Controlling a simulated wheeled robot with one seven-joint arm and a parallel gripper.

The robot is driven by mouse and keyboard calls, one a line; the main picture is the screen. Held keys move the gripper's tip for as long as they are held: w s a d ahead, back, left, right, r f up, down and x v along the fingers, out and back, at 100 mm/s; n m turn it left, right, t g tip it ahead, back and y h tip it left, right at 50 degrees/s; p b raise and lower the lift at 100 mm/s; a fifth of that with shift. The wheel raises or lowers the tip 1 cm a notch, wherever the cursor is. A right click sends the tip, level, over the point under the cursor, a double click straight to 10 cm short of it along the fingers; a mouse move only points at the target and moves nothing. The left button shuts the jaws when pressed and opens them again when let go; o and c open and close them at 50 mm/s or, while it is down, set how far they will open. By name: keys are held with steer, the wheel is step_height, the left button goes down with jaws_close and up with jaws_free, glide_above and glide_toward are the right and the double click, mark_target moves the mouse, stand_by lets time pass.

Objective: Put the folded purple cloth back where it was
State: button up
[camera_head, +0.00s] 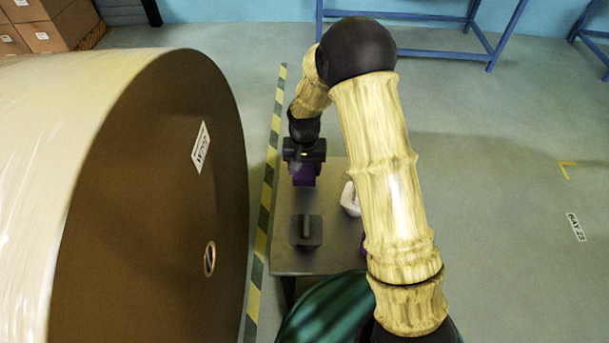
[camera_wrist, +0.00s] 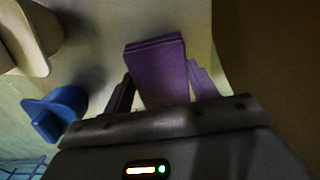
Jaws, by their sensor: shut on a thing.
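The folded purple cloth (camera_head: 305,175) is in my gripper (camera_head: 304,162), over the far left part of the small grey table (camera_head: 285,265). In the wrist view the cloth (camera_wrist: 158,72) stands out as a flat folded block between the two fingers, which are shut on it. I cannot tell whether the cloth touches the tabletop.
A dark square base with a short post (camera_head: 306,231) stands on the table nearer me. A white item (camera_head: 350,199) is partly hidden by my arm. A blue object (camera_wrist: 55,112) shows in the wrist view. A huge kraft roll (camera_head: 150,200) fills the left.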

mark_target(304, 170)
steer(key=shift+f, duration=1.8)
steer(key=shift+f, duration=0.1)
steer(key=o, duration=0.9)
step_height(304, 170, up, 12)
steer(key=shift+r+p, duration=0.15)
steer(key=shift+p, duration=0.25)
